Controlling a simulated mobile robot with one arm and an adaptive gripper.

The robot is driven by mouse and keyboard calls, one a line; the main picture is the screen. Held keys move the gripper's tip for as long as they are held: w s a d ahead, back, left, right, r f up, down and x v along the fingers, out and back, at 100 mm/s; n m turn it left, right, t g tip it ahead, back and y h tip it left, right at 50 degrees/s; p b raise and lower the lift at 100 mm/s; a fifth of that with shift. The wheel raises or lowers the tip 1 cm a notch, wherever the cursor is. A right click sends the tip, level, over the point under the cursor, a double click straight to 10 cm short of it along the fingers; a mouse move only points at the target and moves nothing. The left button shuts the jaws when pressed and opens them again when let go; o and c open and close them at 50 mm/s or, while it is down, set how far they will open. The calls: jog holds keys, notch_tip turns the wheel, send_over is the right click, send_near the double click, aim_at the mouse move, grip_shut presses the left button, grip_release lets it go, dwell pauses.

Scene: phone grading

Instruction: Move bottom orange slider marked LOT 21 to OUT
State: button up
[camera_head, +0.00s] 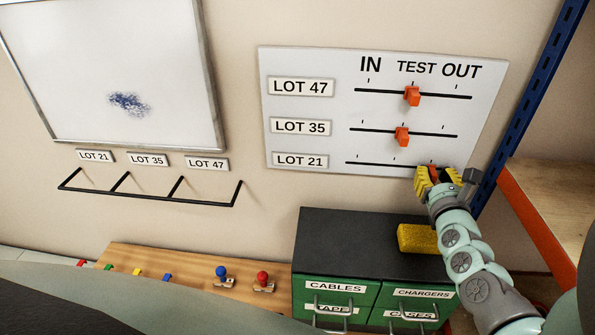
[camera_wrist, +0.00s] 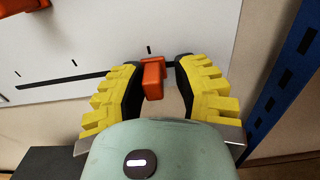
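The white panel (camera_head: 310,110) on the wall has three slider rows under IN, TEST and OUT. The bottom row, marked LOT 21 (camera_head: 300,160), has its orange slider (camera_head: 433,170) near the right end of its black track, about under the right tick. It also shows in the wrist view (camera_wrist: 153,78), just below a tick. My gripper (camera_head: 437,174) is at this slider. In the wrist view its yellow fingers (camera_wrist: 155,82) stand spread on either side of the slider. A gap shows on the right; I cannot tell whether the left finger touches it.
The LOT 47 slider (camera_head: 412,96) and LOT 35 slider (camera_head: 402,137) sit near mid-track above. A dark-topped green drawer cabinet (camera_head: 340,240) with a yellow block (camera_head: 416,239) stands below. A blue rack post (camera_head: 527,95) rises close right of the panel.

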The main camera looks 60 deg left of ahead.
jog(key=shift+o, duration=1.2)
jog(key=shift+s, duration=0.1)
jog(key=v, duration=1.2)
